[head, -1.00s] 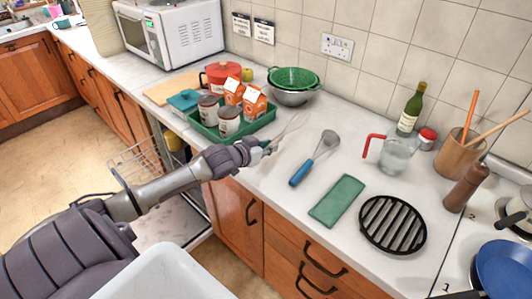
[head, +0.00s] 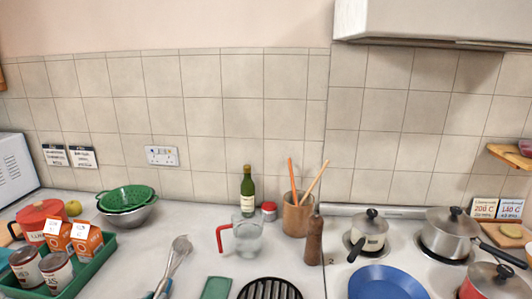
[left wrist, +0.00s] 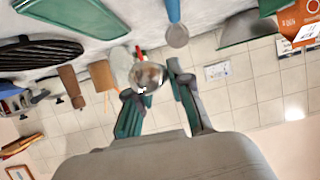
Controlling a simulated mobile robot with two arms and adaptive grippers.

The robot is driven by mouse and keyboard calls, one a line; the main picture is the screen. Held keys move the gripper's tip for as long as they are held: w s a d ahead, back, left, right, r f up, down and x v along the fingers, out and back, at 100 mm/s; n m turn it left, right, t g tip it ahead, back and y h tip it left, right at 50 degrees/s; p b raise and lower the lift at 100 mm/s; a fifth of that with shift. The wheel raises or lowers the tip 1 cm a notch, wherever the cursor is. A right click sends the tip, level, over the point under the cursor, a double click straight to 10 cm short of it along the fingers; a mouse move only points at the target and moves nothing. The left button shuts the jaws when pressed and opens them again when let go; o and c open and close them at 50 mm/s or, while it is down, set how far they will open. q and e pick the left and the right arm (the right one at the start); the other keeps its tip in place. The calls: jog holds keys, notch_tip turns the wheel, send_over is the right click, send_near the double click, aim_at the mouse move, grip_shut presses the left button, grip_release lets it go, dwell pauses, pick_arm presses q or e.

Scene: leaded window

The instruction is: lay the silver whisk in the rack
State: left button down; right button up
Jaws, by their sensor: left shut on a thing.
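My left gripper (left wrist: 154,82) shows in the left wrist view, its two fingers on either side of a shiny, rounded metal thing. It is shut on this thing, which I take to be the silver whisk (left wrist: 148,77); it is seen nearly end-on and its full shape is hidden. My right gripper is in neither view. No rack shows now.
A glass jug (head: 247,238), bottle (head: 248,190) and hob pans (head: 369,230) stand behind and right.

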pick_arm(q)
jog(key=s+d+r, duration=0.3)
jog(key=s+d, duration=0.1)
jog(key=d, duration=0.3)
jog(key=w+a+f, duration=0.1)
jog(key=w+a, duration=0.2)
jog(key=a, duration=0.4)
jog(key=w+a+f, duration=0.1)
jog(key=w+a, duration=0.2)
jog(key=a, duration=0.3)
jog(key=shift+w+a+f, duration=0.15)
jog(key=shift+w+a, duration=0.25)
jog(key=p, duration=0.2)
send_over(115, 293)
jog(key=s+d, duration=0.2)
notch_tip(115, 293, down, 7)
jog(key=shift+a+f, duration=0.1)
notch_tip(115, 293, down, 2)
jog(key=shift+f+p, duration=0.25)
jog(key=shift+p, duration=0.35)
jog(key=shift+f, duration=0.5)
